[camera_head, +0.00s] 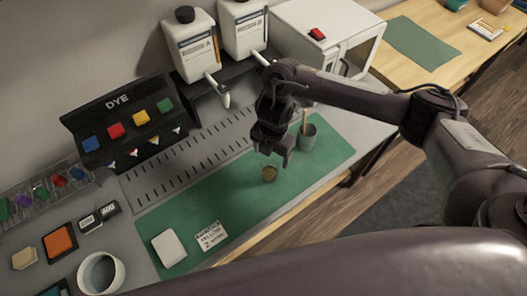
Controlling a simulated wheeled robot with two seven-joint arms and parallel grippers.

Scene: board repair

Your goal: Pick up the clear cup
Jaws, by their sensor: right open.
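A small see-through cup (269,174) with a yellowish-brown tint stands on the green mat (236,205), near the mat's middle. My right gripper (274,156) is open and points down just above and behind this cup. The cup is below the fingertips, and no contact is visible. My left gripper is not in view.
A grey cup (308,143) with a stick in it stands close to the right of my right gripper. A white block (168,248) and a label card (211,236) lie at the mat's left end. A black dye rack (122,125) and two white bottles (191,48) stand behind.

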